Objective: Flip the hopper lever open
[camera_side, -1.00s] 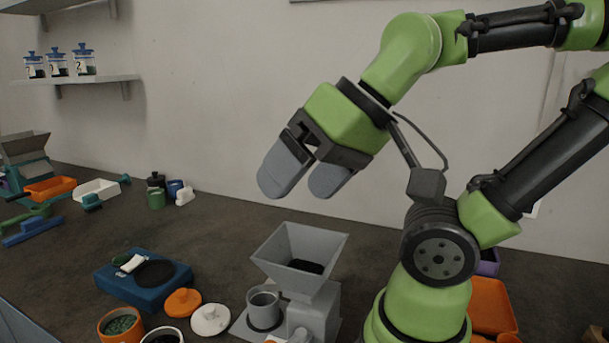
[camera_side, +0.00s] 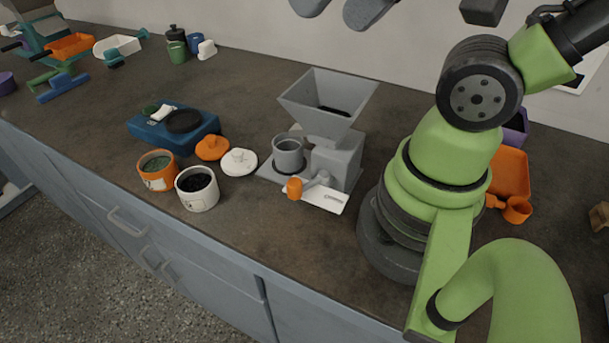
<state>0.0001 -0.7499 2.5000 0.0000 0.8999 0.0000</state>
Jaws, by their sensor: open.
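The grey hopper (camera_side: 328,100) stands on its grey machine in the middle of the counter, with dark material inside its funnel. A grey cup (camera_side: 289,155) stands at the machine's left side, below the funnel. My gripper (camera_side: 338,8) is at the top edge of the view, above and behind the hopper and apart from it. Its two grey fingers are spread and empty; the rest of it is cut off by the frame.
Left of the machine are an orange lid (camera_side: 212,148), a white lid (camera_side: 239,162), an orange jar (camera_side: 157,181), a white jar (camera_side: 198,200) and a blue scale (camera_side: 143,128). Orange trays (camera_side: 508,172) lie right of my base. The counter in front of the machine is clear.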

